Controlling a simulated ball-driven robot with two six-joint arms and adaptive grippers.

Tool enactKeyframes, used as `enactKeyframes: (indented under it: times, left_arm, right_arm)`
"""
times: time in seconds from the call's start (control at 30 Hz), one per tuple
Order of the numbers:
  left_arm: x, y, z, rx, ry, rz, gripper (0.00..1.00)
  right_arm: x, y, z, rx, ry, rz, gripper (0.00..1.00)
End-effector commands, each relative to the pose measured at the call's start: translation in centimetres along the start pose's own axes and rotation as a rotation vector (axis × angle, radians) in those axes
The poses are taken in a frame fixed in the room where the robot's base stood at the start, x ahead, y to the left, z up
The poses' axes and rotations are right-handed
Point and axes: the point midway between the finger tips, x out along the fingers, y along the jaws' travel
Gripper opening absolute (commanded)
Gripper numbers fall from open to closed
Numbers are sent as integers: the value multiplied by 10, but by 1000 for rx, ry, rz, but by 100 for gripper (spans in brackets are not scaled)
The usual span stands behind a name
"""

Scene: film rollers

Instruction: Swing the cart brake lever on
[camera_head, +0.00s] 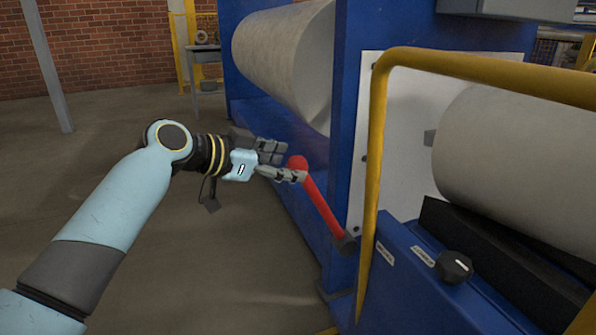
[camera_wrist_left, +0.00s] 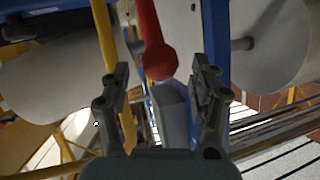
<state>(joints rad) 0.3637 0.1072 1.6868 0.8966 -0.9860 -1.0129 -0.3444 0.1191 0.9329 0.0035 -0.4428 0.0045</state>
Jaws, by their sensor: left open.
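The red brake lever (camera_head: 322,208) slants up and to the left from a dark pivot (camera_head: 347,243) on the blue cart, ending in a round red knob. My left gripper (camera_head: 292,164) is open beside the knob, its fingers pointing right towards it. In the left wrist view the red lever (camera_wrist_left: 152,38) comes down from the top, and its knob lies ahead of and between the open fingers of the left gripper (camera_wrist_left: 163,80). I cannot tell whether a finger touches the knob. My right gripper is not in view.
A yellow rail (camera_head: 375,150) rises just right of the lever. The blue cart (camera_head: 420,280) bears a black dial (camera_head: 454,266) and a large pale roll (camera_head: 515,165). Another roll (camera_head: 285,62) hangs in the blue machine frame behind. Open floor lies around my left arm.

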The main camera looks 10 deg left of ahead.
Motion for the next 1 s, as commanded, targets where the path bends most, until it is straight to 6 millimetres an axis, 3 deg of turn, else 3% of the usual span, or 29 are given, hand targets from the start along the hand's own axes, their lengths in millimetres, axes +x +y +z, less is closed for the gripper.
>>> enactKeyframes:
  times: [0.2,0.57,1.0]
  left_arm:
    - [30,0,1,-1,0,1,62]
    - [36,0,0,0,-1,0,62]
    - [35,0,0,0,-1,0,6]
  right_arm:
    - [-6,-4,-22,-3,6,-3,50]
    - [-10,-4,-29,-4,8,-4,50]
    - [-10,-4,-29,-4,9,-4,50]
